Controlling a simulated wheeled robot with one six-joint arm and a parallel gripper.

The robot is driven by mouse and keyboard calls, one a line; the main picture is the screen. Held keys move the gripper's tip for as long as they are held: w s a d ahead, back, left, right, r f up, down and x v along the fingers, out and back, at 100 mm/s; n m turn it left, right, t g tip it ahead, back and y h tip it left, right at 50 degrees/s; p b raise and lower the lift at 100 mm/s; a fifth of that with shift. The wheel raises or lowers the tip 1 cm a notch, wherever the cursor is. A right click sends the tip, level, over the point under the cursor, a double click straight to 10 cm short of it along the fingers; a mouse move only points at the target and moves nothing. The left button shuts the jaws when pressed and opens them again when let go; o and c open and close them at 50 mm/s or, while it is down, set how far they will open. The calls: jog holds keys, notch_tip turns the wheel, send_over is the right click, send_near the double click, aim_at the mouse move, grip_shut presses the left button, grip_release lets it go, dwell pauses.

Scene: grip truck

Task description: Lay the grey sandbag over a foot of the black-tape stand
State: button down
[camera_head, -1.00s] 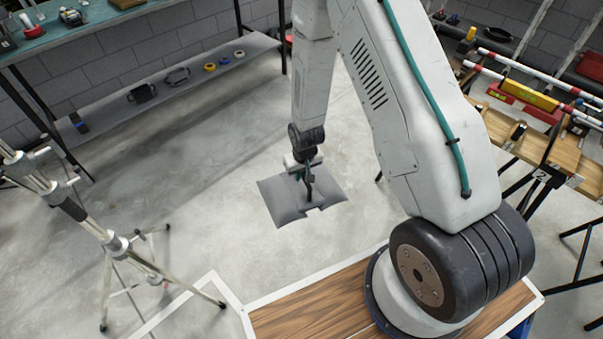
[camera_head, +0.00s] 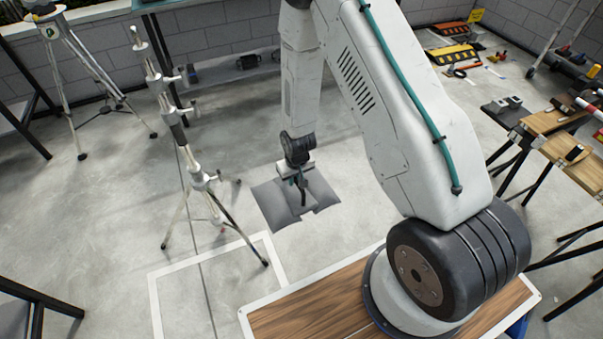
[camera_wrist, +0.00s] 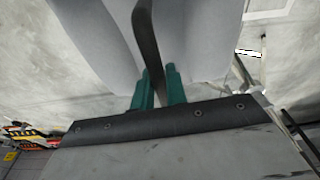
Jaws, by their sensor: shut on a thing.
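My gripper (camera_head: 301,182) is shut on the dark strap of the grey sandbag (camera_head: 272,206), which hangs flat and seemingly clear of the floor. In the wrist view, the teal fingers of my gripper (camera_wrist: 158,82) pinch the strap (camera_wrist: 147,35), with the sandbag (camera_wrist: 95,40) beyond. The black-tape stand (camera_head: 190,150) is a silvery tripod left of the sandbag, with a dark band on its column. Its splayed legs rest on the floor; the foot at the front right (camera_head: 265,262) lies nearest the picture's bottom. The sandbag is apart from the stand.
White floor tape (camera_head: 155,300) marks a corner near the stand. Another tripod (camera_head: 85,65) stands farther back left. A dark table leg (camera_head: 38,315) shows at bottom left. A wooden-topped trestle (camera_head: 575,160) is at right. Bare floor lies between the sandbag and stand.

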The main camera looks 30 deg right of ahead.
jog(key=a+f+n, duration=0.1)
jog(key=a+f, duration=0.1)
jog(key=f, duration=0.2)
jog(key=a+f, duration=0.3)
jog(key=f, duration=0.2)
jog(key=a+f+n, duration=0.1)
jog(key=a+f, duration=0.2)
jog(key=f, duration=0.1)
jog(key=shift+f+n, duration=0.3)
jog(key=shift+f, duration=0.05)
jog(key=s+a+f+n, duration=0.1)
jog(key=s+a+f, duration=0.1)
jog(key=f, duration=1)
jog(key=s+a+f+n, duration=0.1)
jog(key=s+a+f, duration=0.2)
jog(key=f, duration=1)
jog(key=shift+a+f+y, duration=0.3)
jog(key=shift+a+y, duration=0.1)
jog(key=shift+a, duration=0.05)
